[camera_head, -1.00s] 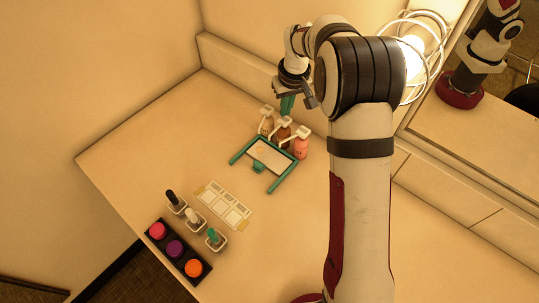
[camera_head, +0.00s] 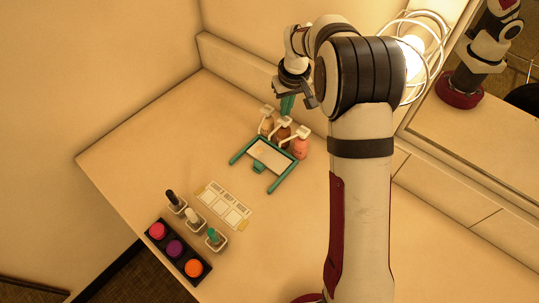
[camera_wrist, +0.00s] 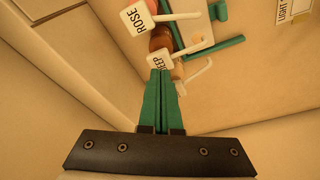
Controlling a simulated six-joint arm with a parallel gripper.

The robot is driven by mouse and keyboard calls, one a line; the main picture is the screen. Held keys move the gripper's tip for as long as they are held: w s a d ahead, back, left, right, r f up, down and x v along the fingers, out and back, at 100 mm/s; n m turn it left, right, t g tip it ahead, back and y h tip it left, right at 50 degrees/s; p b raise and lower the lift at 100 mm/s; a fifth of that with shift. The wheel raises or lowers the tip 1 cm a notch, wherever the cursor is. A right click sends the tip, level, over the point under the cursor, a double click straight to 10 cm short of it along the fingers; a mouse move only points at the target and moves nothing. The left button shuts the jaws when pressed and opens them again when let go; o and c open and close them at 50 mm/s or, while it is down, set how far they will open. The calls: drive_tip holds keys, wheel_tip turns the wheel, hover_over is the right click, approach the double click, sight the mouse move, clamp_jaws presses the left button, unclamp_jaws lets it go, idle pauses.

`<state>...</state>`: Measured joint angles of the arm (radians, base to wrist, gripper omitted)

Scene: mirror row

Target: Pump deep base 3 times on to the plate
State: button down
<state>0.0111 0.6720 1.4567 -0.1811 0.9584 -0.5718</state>
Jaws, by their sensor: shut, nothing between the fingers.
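The deep base pump bottle (camera_head: 284,133) is the middle of three bottles behind the plate. Its white head labelled DEEP (camera_wrist: 159,60) shows in the wrist view, with its spout pointing right. My gripper (camera_wrist: 160,76) is shut and empty, its teal fingertips right at the DEEP head's near edge. I cannot tell whether they touch it. In the head view my gripper (camera_head: 287,112) hangs just above the middle bottle. The pale plate (camera_head: 272,156) sits in a teal frame in front of the bottles.
The ROSE pump (camera_wrist: 138,18) and another pump (camera_wrist: 196,74), its label hidden, flank the DEEP one closely. A printed card (camera_head: 223,205), several small applicators (camera_head: 194,217) and a black tray of coloured pots (camera_head: 175,249) lie toward the front left. The wall is close behind.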

idle(0.4)
drive_tip(key=shift+f, duration=1.4)
drive_tip(key=shift+r, duration=1.4)
drive_tip(key=shift+f, duration=0.1)
drive_tip(key=shift+f, duration=1.25)
drive_tip(key=shift+r, duration=1.35)
